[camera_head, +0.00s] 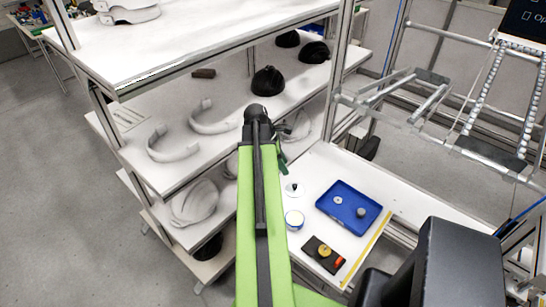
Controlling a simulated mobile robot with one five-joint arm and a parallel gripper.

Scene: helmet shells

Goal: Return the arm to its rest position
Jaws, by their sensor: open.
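My green arm reaches up from the bottom middle of the view, in front of the shelving. It ends in a dark joint at the top. My gripper (285,131) shows only in part, as small dark pieces just right of that joint. It is open, and I see nothing held in it. It appears in front of the shelf and above the white worktable (330,170). Most of the gripper is hidden behind the arm.
The shelf rack (150,135) at left holds black helmet shells (268,81), white curved parts (172,147) and white shells (195,203). The worktable carries a blue tray (348,207), a round container (294,220) and a dark device (323,254). Metal frames stand right; floor is clear left.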

